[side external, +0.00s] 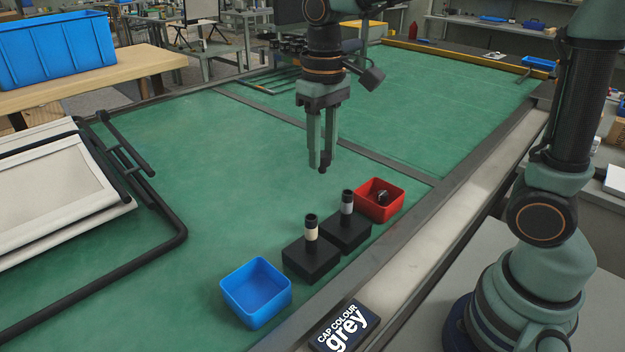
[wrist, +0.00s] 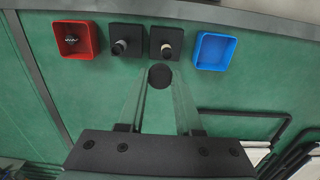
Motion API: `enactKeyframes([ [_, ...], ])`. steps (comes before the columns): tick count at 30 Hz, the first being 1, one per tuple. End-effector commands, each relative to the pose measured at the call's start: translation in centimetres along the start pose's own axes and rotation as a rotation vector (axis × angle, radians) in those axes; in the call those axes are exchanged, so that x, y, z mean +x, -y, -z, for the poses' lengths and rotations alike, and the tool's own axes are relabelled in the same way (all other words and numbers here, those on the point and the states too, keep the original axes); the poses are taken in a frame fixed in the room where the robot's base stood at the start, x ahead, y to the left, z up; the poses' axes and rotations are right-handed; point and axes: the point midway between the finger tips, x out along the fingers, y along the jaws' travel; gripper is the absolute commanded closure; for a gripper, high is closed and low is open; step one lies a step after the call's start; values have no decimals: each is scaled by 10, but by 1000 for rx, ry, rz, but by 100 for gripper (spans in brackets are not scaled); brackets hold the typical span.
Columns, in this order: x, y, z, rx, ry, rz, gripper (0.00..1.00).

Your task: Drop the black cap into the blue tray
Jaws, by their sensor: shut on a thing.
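My gripper (side external: 321,160) is shut on a small round black cap (side external: 322,170), held at the fingertips above the green mat. The cap also shows as a dark disc between the fingers in the wrist view (wrist: 160,76). The blue tray (side external: 256,289) stands empty on the mat at the front, below and left of my gripper in the side view. In the wrist view the blue tray (wrist: 214,52) is ahead and to the right of the cap. The cap is apart from the tray.
Two black blocks (side external: 312,262) (side external: 346,233) hold upright black-topped posts, one with a cream band, one grey. A red tray (side external: 379,199) holds a small dark item. A sign (side external: 342,325) reads "CAP COLOUR grey". The folding lounger (side external: 60,190) lies at left; clear mat separates it from the trays.

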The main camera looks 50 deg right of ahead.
Motion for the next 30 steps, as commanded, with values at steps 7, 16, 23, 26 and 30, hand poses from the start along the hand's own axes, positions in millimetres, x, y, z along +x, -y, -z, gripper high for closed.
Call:
enactKeyframes([
  [7, 1, 72, 15, -7, 2, -1, 100],
  [16, 4, 136, 16, -3, 1, 0, 100],
  [23, 47, 139, 15, 3, 6, -3, 100],
  [26, 70, 138, 15, 3, 6, -3, 100],
  [30, 102, 138, 15, 3, 5, -3, 100],
])
